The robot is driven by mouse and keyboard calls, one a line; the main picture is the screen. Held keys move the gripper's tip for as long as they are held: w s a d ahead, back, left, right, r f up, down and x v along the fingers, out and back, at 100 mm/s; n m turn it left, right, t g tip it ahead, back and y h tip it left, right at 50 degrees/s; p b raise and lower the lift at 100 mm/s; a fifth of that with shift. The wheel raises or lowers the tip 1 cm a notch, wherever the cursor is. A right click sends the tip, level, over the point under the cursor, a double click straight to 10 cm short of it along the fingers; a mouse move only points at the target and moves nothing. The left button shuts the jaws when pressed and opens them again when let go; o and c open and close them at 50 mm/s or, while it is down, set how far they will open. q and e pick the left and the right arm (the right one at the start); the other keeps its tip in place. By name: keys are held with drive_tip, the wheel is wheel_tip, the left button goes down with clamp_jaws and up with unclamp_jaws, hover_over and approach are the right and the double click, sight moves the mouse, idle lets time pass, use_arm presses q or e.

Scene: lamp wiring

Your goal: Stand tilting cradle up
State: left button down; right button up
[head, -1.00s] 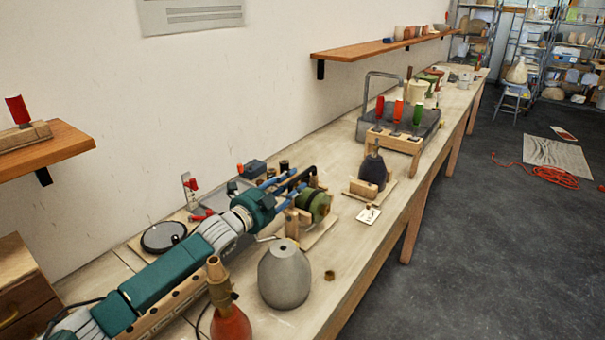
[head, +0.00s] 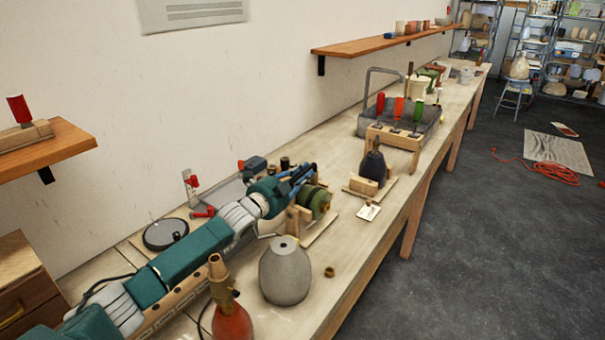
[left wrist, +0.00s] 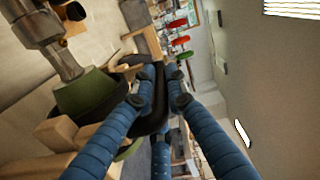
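The tilting cradle is a wooden stand (head: 291,220) on a board, with a dark green rounded body (head: 317,203) lying on its side in it. In the left wrist view the green body (left wrist: 84,92) is at the left, with a black curved part (left wrist: 118,108) passing behind and between my fingers. My left gripper (head: 308,173) is just above and left of the green body. Its blue fingers (left wrist: 160,80) have a gap between their tips and look open around the black part; contact is unclear. My right gripper is out of view.
A grey vessel (head: 285,272) and a red-based bottle (head: 232,318) stand in front of the cradle. A second wooden stand with a dark vessel (head: 374,165) is beyond it, with a white card (head: 368,211) nearby. A tool rack (head: 395,137) stands farther back.

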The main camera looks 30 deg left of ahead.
sight(319, 193)
use_arm(q)
drive_tip(key=shift+d+m, duration=0.35)
drive_tip(key=shift+m, duration=0.05)
idle(0.6)
drive_tip(key=shift+s+d+f+m, duration=0.1)
drive_tip(key=shift+d+m, duration=0.6)
drive_tip(key=shift+m, duration=0.05)
drive_tip(key=shift+s+d+f+m, duration=0.1)
drive_tip(key=shift+d+m, duration=0.55)
drive_tip(key=shift+m, duration=0.1)
drive_tip(key=shift+d+f+m+b, duration=0.2)
drive_tip(key=shift+d+m+b, duration=0.15)
drive_tip(key=shift+d+m, duration=0.35)
drive_tip(key=shift+d+f+m+b, duration=0.2)
drive_tip(key=shift+d+m+b, duration=0.15)
drive_tip(key=shift+d+m, duration=0.35)
drive_tip(key=shift+f, duration=0.1)
drive_tip(key=c, duration=1.8)
unclamp_jaws()
drive_tip(key=shift+o, duration=0.2)
drive_tip(key=shift+a+r, duration=0.1)
drive_tip(key=shift+r, duration=0.1)
